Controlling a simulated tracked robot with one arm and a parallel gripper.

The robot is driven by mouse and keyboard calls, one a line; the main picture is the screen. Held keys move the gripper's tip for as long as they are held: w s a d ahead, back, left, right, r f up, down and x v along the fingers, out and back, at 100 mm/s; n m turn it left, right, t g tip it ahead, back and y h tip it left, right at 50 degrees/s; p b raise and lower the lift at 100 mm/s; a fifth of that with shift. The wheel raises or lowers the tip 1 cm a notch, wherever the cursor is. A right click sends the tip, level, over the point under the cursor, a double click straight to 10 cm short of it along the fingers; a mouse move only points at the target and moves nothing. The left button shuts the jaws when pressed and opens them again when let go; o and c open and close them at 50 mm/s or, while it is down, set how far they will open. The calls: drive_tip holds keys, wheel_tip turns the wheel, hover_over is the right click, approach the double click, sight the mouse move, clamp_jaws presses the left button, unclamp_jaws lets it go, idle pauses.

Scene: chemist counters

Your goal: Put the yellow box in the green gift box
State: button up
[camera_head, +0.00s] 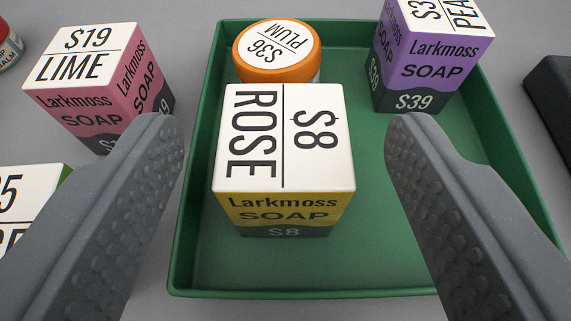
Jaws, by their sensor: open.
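The yellow box (284,208) is a Larkmoss soap carton with a white top reading ROSE $8 and a dark lower band. It stands upright inside the green gift box (359,293), a shallow open green tray, left of its middle. My gripper (284,125) is open. Its two grey fingers are on either side of the yellow box, apart from it, with a wider gap on the right. Nothing is held between the fingers.
An orange-lidded PLUM jar (277,50) and a purple soap box (432,55) are in the tray's far part. A pink LIME soap box (98,80) stands outside to the left. A white-topped box (30,200) is at left, and a dark object (553,88) at right.

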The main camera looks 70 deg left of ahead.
drive_tip(key=p+v, duration=0.2)
drive_tip(key=v, duration=0.8)
drive_tip(key=shift+d+r, duration=0.15)
drive_tip(key=shift+d, duration=0.15)
drive_tip(key=a+r+m+t+h, duration=0.2)
drive_tip(key=a+r+m+h, duration=0.2)
drive_tip(key=r, duration=0.6)
drive_tip(key=a+r+m+t+h, duration=0.2)
drive_tip(key=a+r+m+h, duration=0.15)
drive_tip(key=r, duration=0.55)
drive_tip(key=s+a+r+m+t+h, duration=0.2)
drive_tip(key=s+r, duration=0.3)
drive_tip(key=r, duration=0.6)
drive_tip(key=s+a+r+m+t+h, duration=0.2)
drive_tip(key=s+r+m+t, duration=0.3)
drive_tip(key=r, duration=0.7)
drive_tip(key=shift+s+h, duration=0.15)
drive_tip(key=shift+h, duration=0.6)
